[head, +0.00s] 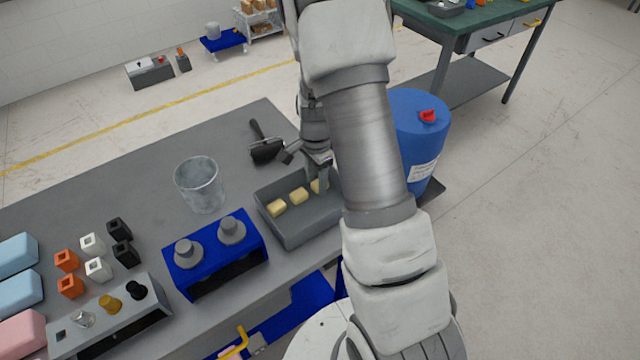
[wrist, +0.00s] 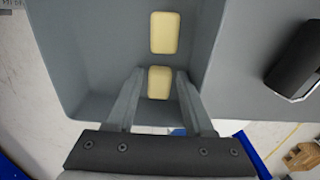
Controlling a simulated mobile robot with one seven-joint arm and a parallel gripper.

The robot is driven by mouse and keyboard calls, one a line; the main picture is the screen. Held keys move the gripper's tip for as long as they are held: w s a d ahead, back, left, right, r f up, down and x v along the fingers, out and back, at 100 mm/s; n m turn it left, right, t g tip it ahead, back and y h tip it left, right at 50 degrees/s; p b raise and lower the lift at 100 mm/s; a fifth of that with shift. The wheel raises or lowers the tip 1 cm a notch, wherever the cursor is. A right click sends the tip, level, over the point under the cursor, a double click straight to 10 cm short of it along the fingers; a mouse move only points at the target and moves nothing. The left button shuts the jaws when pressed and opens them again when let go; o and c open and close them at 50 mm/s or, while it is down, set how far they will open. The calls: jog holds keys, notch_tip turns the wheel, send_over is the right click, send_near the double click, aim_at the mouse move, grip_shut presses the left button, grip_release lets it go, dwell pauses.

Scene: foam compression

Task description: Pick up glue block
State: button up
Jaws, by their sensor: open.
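Several pale yellow glue blocks lie in a row in a grey tray (head: 296,238). In the head view I see a left block (head: 277,207), a middle block (head: 299,196) and part of a right one (head: 315,186) beside my gripper (head: 318,180). In the wrist view my gripper (wrist: 158,78) is open, with one finger on each side of the nearer block (wrist: 159,82). Whether the fingers touch it I cannot tell. Another block (wrist: 164,32) lies farther along the tray. My arm hides the right part of the tray in the head view.
A black-headed tool (head: 266,150) lies behind the tray. A clear beaker (head: 200,185) and a blue stand (head: 216,254) with grey knobs are to its left. A blue drum (head: 418,130) stands beyond the table's right end. The table's back middle is clear.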

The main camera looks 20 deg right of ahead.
grip_shut()
